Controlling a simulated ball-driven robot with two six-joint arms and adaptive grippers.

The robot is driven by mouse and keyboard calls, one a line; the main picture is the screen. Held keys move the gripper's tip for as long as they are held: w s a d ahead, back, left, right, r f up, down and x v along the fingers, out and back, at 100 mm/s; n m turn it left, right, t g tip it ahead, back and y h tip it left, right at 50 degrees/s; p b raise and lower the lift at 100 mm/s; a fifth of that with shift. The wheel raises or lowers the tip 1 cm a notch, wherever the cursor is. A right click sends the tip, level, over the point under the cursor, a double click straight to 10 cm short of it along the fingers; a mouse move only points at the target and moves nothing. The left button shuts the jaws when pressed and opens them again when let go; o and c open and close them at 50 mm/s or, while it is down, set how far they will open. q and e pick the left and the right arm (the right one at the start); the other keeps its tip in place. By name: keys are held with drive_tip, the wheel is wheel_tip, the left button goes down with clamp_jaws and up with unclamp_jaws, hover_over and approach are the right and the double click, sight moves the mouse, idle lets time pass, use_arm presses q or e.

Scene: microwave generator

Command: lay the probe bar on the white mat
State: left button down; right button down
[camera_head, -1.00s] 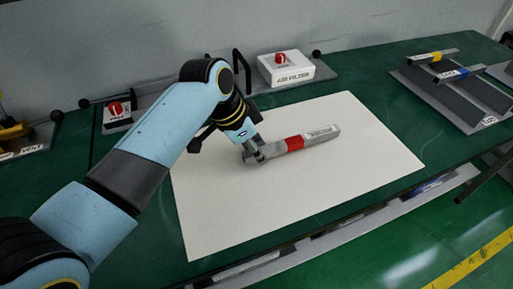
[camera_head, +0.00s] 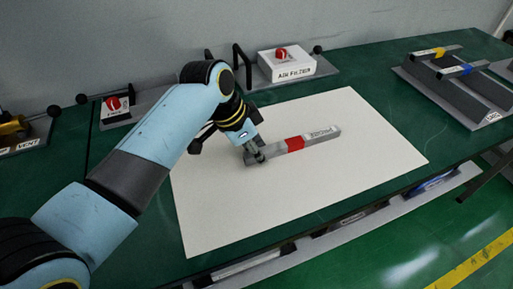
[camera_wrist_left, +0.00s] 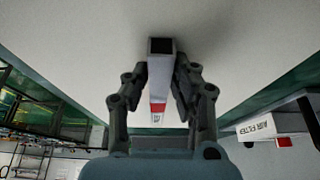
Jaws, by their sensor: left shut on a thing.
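The probe bar (camera_head: 294,144) is a grey square bar with a red band and a white label. It is over the white mat (camera_head: 345,185), at or very near its surface; I cannot tell whether it touches. My left gripper (camera_head: 253,156) is shut on the bar's left end. In the left wrist view the bar (camera_wrist_left: 158,75) runs between the two fingers of the left gripper (camera_wrist_left: 160,85), with its dark open end showing. My right gripper is not in view.
A white air filter box (camera_head: 287,66) with a red knob stands behind the mat. A smaller red-knobbed box (camera_head: 116,108) is at the left. A rack with dark bars and blue and yellow bands (camera_head: 460,85) is at the right. The mat's front part is clear.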

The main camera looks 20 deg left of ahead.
use_arm(q)
drive_tip(key=shift+s+f, duration=0.2)
drive_tip(key=shift+f, duration=0.1)
drive_tip(key=shift+f, duration=0.1)
drive_tip(key=c, duration=1.5)
unclamp_jaws()
drive_tip(key=shift+s, duration=0.1)
drive_tip(key=o, duration=0.5)
drive_tip(key=shift+w+f, duration=0.2)
drive_tip(key=shift+f, duration=0.05)
drive_tip(key=shift+s, duration=0.1)
drive_tip(key=shift+w+v, duration=0.15)
drive_tip(key=shift+v, duration=2.9)
drive_tip(key=shift+w+v, duration=0.1)
drive_tip(key=shift+v, duration=3)
